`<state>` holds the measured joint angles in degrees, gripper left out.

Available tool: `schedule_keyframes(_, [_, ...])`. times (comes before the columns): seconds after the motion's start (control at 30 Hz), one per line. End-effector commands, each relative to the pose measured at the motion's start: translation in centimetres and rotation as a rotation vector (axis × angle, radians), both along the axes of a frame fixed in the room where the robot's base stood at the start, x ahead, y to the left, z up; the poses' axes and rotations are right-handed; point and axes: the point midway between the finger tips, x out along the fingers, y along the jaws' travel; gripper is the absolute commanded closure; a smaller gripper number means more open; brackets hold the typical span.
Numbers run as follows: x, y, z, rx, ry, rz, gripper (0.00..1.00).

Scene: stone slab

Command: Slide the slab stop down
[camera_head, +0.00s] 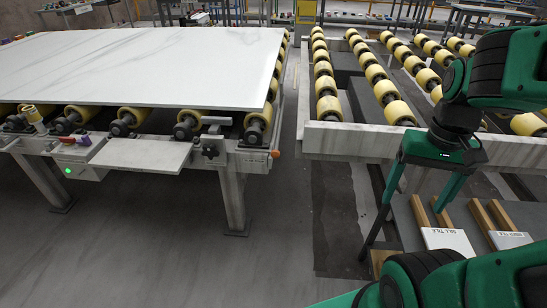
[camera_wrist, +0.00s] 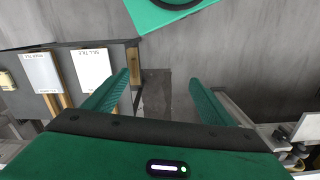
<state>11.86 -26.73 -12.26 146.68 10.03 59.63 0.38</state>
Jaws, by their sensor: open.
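A grey bracket with a flat top, which looks like the slab stop (camera_head: 214,130), stands at the front edge of the left roller table, near its right corner. A black knob (camera_head: 210,152) sits just below it. The large pale slab (camera_head: 150,65) lies flat on the rollers behind it. My gripper (camera_head: 403,230) is open and empty, pointing down to the right of the stop, well apart from it. In the wrist view its two green fingers (camera_wrist: 160,82) are spread with only floor between them. I cannot make out the stop in the wrist view.
A small pale shelf (camera_head: 142,154) juts from the left table's front. A second roller table (camera_head: 375,140) stands right, across a narrow gap. Labelled tiles, including one pale tile (camera_head: 448,243), lie on a grey surface below my gripper. Floor before the left table is clear.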

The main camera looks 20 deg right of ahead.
Motion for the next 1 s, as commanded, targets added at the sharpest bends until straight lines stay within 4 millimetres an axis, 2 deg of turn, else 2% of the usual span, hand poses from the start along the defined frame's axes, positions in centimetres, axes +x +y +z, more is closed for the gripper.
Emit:
schedule_keyframes(0.17, [0.0,0.0,0.0,0.0,0.0,0.0,0.23])
schedule_keyframes(0.2, [0.0,0.0,0.0,0.0,0.0,0.0,0.25])
schedule_keyframes(0.27, [-0.2,0.0,0.1,-0.001,-0.002,0.002,0.39])
schedule_keyframes(0.3, [-1.0,0.0,0.4,-0.003,-0.01,0.005,0.49])
schedule_keyframes(0.33, [-0.9,-0.1,0.3,-0.005,-0.009,0.007,0.53])
schedule_keyframes(0.37, [-0.7,-0.2,0.2,-0.009,-0.005,0.011,0.53])
schedule_keyframes(0.57, [2.5,-1.8,-1.9,-0.075,0.048,0.079,0.53])
schedule_keyframes(1.0, [11.4,-5.2,-8.2,-0.367,0.19,0.349,0.53])
